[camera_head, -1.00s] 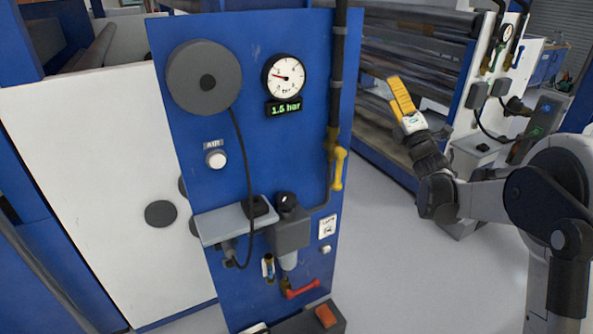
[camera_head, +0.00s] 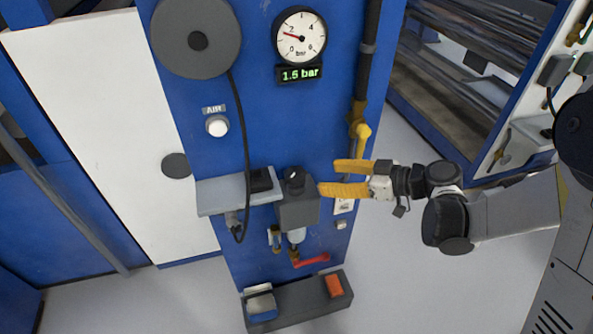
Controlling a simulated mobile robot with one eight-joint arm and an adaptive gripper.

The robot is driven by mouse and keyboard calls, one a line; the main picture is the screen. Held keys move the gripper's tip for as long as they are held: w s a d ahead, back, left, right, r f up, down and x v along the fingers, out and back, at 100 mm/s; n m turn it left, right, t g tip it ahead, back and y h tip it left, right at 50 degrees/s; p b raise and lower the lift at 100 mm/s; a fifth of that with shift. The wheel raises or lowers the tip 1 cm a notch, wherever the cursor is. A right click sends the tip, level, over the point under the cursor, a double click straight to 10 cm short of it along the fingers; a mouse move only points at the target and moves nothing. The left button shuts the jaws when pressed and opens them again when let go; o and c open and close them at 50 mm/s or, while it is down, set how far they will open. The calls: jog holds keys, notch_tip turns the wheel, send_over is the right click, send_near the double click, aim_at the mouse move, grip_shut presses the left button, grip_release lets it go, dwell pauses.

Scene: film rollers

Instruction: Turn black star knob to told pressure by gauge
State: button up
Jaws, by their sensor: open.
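The black star knob (camera_head: 294,176) sits on top of the grey regulator body (camera_head: 297,211) on the blue panel. The round gauge (camera_head: 300,36) at the top of the panel has a red needle a little below the 2 mark. The green display (camera_head: 299,73) under it reads 1.5 bar. My gripper (camera_head: 326,177) has two yellow fingers, open and empty, pointing left. It is just right of the knob in the picture, with its lower fingertip near the regulator's right edge; I cannot tell the depth gap. The fingers hide part of the panel's right side.
A yellow-handled valve (camera_head: 361,131) on the dark pipe stands just above my gripper. A grey shelf (camera_head: 223,196) with a hanging cable is left of the knob. A red lever (camera_head: 312,260) is below. The floor at right is clear.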

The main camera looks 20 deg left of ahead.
aim_at(297, 175)
jog(key=b+x, duration=0.3)
jog(key=x, duration=0.7)
jog(key=shift+a+f, duration=0.15)
jog(key=shift+a, duration=0.25)
jog(key=c, duration=0.9)
